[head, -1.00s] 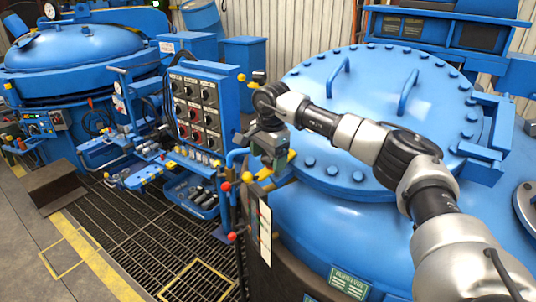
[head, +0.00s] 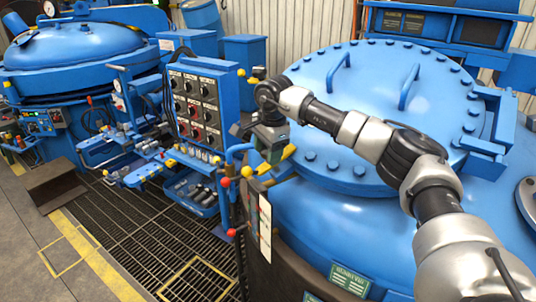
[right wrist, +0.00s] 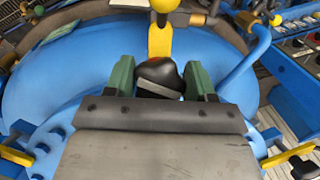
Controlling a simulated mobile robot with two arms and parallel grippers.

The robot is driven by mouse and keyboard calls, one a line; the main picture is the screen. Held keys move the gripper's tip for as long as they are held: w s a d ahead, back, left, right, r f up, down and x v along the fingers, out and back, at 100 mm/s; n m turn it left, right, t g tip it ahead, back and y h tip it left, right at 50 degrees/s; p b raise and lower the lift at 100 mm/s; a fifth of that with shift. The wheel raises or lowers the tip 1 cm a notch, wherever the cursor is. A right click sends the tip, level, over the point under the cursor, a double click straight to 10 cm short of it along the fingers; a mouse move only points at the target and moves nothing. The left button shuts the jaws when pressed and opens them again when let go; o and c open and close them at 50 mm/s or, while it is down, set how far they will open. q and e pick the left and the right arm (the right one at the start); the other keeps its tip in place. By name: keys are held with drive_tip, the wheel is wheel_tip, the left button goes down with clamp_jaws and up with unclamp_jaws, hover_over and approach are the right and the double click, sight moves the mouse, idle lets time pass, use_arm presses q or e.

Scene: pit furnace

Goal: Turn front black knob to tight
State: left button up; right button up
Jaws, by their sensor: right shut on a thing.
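The black knob (right wrist: 160,78) shows in the right wrist view, with a small red mark at its far edge. My right gripper (right wrist: 160,82) has its two green fingers on either side of the knob and is shut on it. In the head view my right gripper (head: 270,153) points down at the near left edge of the big blue round vessel (head: 340,270). The knob is hidden there behind the gripper. My left gripper is in neither view.
Yellow-tipped levers (head: 288,152) and red and yellow ball handles (head: 247,171) stand close to the gripper. A blue panel with black knobs (head: 194,105) stands to the left.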

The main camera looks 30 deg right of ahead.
drive_tip(key=m+t+b, duration=0.1)
drive_tip(key=m+b, duration=0.2)
drive_tip(key=shift+w+f, duration=0.1)
drive_tip(key=shift+f, duration=0.1)
drive_tip(key=m+t+b, duration=0.1)
drive_tip(key=m+b, duration=0.1)
drive_tip(key=m+t+h+b, duration=0.1)
drive_tip(key=m+b, duration=0.1)
drive_tip(key=shift+w+m, duration=0.1)
drive_tip(key=shift+m, duration=0.3)
drive_tip(key=m+b, duration=0.1)
drive_tip(key=m, duration=0.1)
drive_tip(key=m+t+h+b, duration=0.1)
drive_tip(key=b, duration=0.1)
drive_tip(key=shift+d+r+m, duration=0.15)
drive_tip(key=shift+r+m, duration=0.05)
drive_tip(key=shift+m, duration=0.2)
drive_tip(key=shift+w+r+m+h+b, duration=0.1)
drive_tip(key=shift+m+h+b, duration=0.4)
drive_tip(key=shift+m, duration=0.4)
drive_tip(key=shift+d, duration=0.1)
drive_tip(key=o, duration=0.9)
drive_tip(key=shift+r, duration=0.1)
